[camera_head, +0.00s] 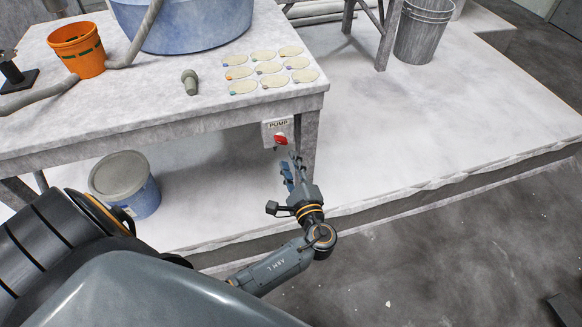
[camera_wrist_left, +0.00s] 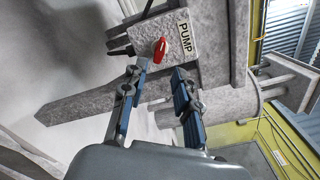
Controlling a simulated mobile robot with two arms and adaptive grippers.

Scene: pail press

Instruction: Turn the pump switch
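The pump switch is a red knob (camera_head: 281,140) on a light box labelled PUMP (camera_head: 269,127), fixed to the table's front edge near its right corner. In the left wrist view the red knob (camera_wrist_left: 159,50) shows just beyond my fingertips, on the PUMP box (camera_wrist_left: 176,27). My left gripper (camera_head: 292,165) is just below and in front of the box. In the left wrist view the left gripper (camera_wrist_left: 158,79) has its two blue-padded fingers apart with nothing between them. The knob appears ahead of the gap; contact is not visible. My right gripper is not in view.
The white table (camera_head: 160,115) carries an orange pail (camera_head: 77,50), a large blue tub (camera_head: 185,25), several round discs (camera_head: 267,67) and a small grey object (camera_head: 189,82). A lidded bucket (camera_head: 126,185) stands beneath.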

